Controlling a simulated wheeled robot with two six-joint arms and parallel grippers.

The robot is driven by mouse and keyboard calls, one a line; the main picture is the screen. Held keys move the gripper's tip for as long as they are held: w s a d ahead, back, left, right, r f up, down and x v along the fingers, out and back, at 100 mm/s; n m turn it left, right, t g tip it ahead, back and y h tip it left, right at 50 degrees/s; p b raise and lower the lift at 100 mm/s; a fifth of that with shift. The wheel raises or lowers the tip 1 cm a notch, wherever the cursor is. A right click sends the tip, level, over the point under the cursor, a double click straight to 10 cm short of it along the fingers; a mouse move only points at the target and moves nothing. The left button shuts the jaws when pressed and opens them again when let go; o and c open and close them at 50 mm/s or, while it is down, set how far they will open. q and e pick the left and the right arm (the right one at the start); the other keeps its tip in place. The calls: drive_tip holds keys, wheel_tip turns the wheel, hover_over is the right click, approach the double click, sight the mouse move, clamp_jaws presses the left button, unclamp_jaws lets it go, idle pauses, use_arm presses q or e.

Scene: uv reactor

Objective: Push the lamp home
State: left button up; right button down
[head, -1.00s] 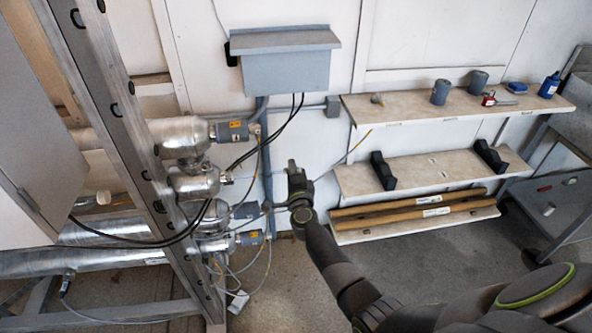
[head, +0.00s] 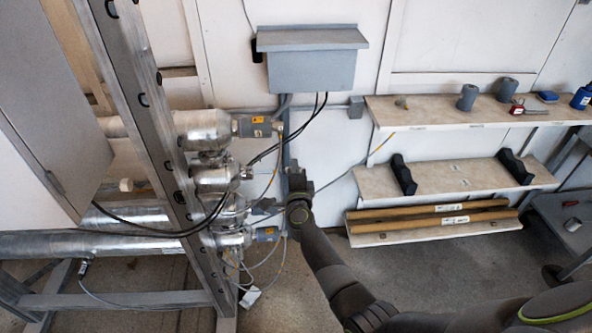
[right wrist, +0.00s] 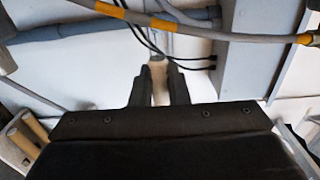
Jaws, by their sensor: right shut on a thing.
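My right gripper (head: 296,182) is in front of the white wall, just right of the ends of the metal reactor tubes. In the right wrist view its two dark fingers (right wrist: 159,88) are close together on a small pale piece (right wrist: 157,70), which looks like the end of the lamp. The rest of the lamp cannot be made out. The second tube from the top (head: 215,179) has its end facing the gripper, at nearly the same height and a short gap away. My left gripper is not in view.
Other tubes carry grey end caps (head: 255,127) with yellow labels. Black cables hang from a grey wall box (head: 311,70) past the tube ends. A yellow-banded grey cable (right wrist: 215,35) crosses the wrist view. Shelves (head: 460,180) stand at the right.

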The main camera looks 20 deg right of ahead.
sight(273, 170)
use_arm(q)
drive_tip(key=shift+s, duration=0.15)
use_arm(e)
drive_tip(key=shift+a, duration=0.1)
drive_tip(key=shift+w+a, duration=0.2)
drive_tip(key=shift+a, duration=0.4)
drive_tip(key=shift+w+a, duration=0.15)
drive_tip(key=shift+a, duration=0.45)
drive_tip(key=shift+w+a+b, duration=0.2)
drive_tip(key=shift+a+b, duration=0.25)
drive_tip(key=shift+a, duration=0.55)
drive_tip(key=shift+w+a, duration=0.15)
drive_tip(key=shift+a, duration=0.4)
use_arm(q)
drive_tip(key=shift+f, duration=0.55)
use_arm(e)
drive_tip(key=shift+a, duration=0.1)
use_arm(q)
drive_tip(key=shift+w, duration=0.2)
